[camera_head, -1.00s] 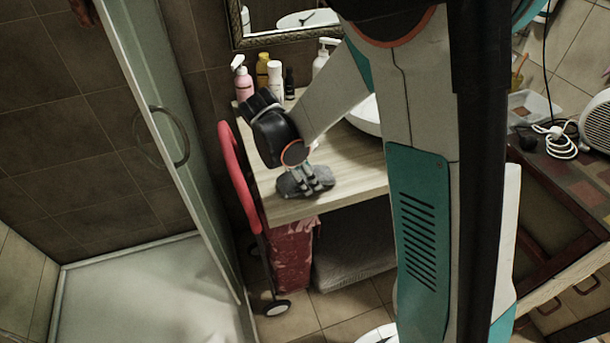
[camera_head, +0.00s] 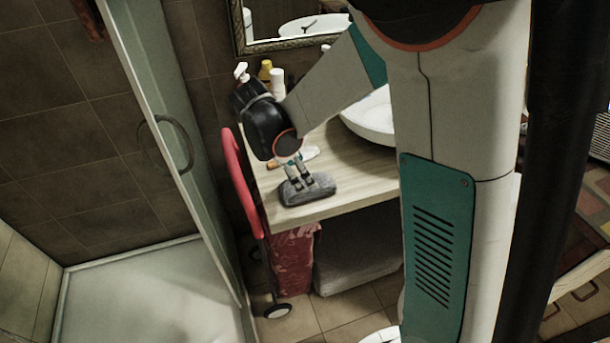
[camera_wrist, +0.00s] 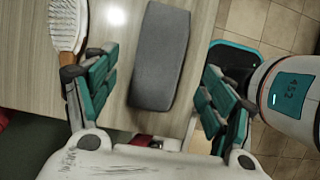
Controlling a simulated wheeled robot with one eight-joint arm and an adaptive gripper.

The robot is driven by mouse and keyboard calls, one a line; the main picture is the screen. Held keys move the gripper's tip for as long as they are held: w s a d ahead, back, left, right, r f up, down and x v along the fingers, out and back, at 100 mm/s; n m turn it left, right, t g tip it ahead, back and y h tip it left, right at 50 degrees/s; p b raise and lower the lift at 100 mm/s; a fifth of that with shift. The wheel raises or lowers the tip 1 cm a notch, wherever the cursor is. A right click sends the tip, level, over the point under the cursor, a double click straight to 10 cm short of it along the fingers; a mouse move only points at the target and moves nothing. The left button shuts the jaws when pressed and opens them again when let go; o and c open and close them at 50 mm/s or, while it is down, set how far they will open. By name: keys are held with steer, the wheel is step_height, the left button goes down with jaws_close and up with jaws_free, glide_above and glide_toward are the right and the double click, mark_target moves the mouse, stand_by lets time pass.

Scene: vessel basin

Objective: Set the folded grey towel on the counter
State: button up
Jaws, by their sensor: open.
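The folded grey towel (camera_head: 307,190) lies on the wooden counter (camera_head: 355,178) close to its front edge. In the wrist view the towel (camera_wrist: 160,57) is a grey block lying flat on the counter top (camera_wrist: 112,25). My gripper (camera_head: 297,180) is just above the towel in the head view. In the wrist view my gripper (camera_wrist: 158,85) is open, with its fingers spread on either side of the towel and visible gaps between them and it. The towel's far end runs toward the top of the wrist view.
A hairbrush (camera_wrist: 66,28) lies on the counter beside the left finger. A white basin (camera_head: 370,120) stands to the right, and bottles (camera_head: 277,82) stand at the back. A red-handled cart (camera_head: 238,170) and a glass shower door (camera_head: 165,140) are at the left.

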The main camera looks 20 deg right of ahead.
steer(key=p+v, duration=0.1)
steer(key=v, duration=0.5)
steer(key=shift+r+p, duration=0.35)
steer(key=shift+a, duration=0.15)
